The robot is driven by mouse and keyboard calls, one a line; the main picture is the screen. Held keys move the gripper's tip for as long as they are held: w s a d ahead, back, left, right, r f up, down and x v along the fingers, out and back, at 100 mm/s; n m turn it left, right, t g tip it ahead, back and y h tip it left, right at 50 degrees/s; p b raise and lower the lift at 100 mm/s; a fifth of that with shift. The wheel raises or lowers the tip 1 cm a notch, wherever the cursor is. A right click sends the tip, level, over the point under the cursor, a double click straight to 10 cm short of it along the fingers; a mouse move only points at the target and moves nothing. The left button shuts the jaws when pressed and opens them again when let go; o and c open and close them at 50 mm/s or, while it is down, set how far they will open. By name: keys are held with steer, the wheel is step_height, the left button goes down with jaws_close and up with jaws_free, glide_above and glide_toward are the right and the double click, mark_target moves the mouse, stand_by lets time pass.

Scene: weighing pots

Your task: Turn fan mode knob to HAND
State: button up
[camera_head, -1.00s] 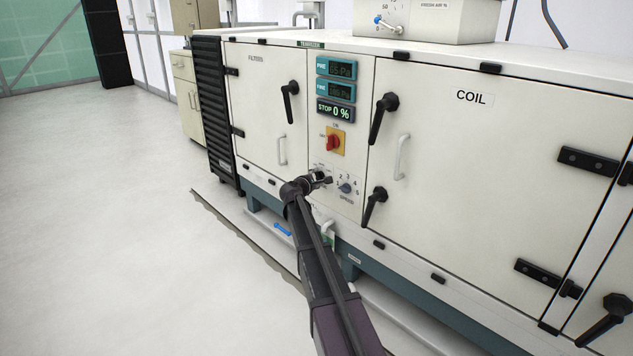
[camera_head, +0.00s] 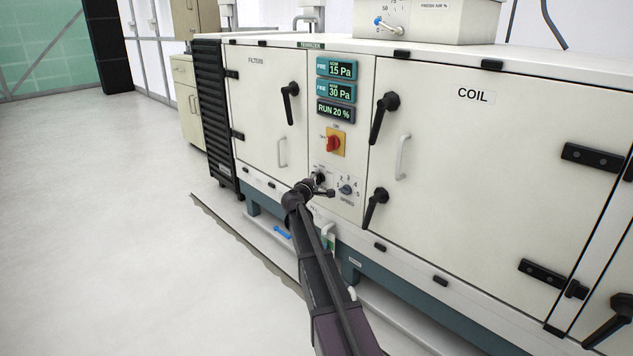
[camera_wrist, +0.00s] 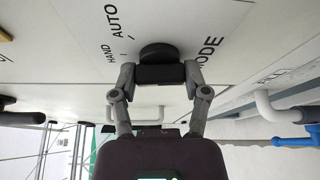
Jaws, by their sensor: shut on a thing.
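The black fan mode knob (camera_wrist: 158,50) shows in the wrist view, with printed labels HAND and AUTO to its left and MODE to its right. My gripper (camera_wrist: 160,75) is shut on the knob, one finger at each end of its grip. Its pointer is hidden, so its exact setting cannot be told from the knob itself. In the head view my gripper (camera_head: 319,189) is at the control panel, just left of the speed knob (camera_head: 346,189), and partly hides the mode knob. The lowest display (camera_head: 336,111) reads RUN 20 %.
A red and yellow rotary switch (camera_head: 334,142) sits above the mode knob. Two pressure displays (camera_head: 336,80) read 15 Pa and 30 Pa. Black door handles (camera_head: 375,208) stick out right of the panel. Open floor (camera_head: 120,220) lies to the left.

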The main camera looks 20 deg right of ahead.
steer(key=shift+d, duration=0.1)
steer(key=o, duration=1.2)
steer(key=shift+c, duration=0.2)
steer(key=shift+r+n+p, duration=0.1)
steer(key=shift+n+p, duration=0.35)
steer(key=shift+n, duration=0.05)
steer(key=shift+n+g+y+p, duration=0.4)
steer(key=shift+n+g+p, duration=0.15)
steer(key=shift+n, duration=0.25)
steer(key=shift+n+g+p, duration=0.75)
steer(key=shift+n+p, duration=0.35)
steer(key=shift+n, duration=0.5)
steer(key=r+p+v, duration=0.1)
steer(key=p+v, duration=0.4)
steer(key=v, duration=0.9)
steer(key=s+a+r+m+g+y+p, duration=0.1)
steer(key=s+r+m+g+y+p, duration=0.1)
steer(key=s+r+p, duration=0.4)
steer(key=s+a+r+m+g+y+p, duration=0.2)
steer(key=s+r+m+p, duration=0.3)
steer(key=p, duration=0.8)
steer(key=shift+s+a+r+m+g+p, duration=0.35)
steer(key=shift+s+r, duration=0.25)
steer(key=shift+s, duration=0.5)
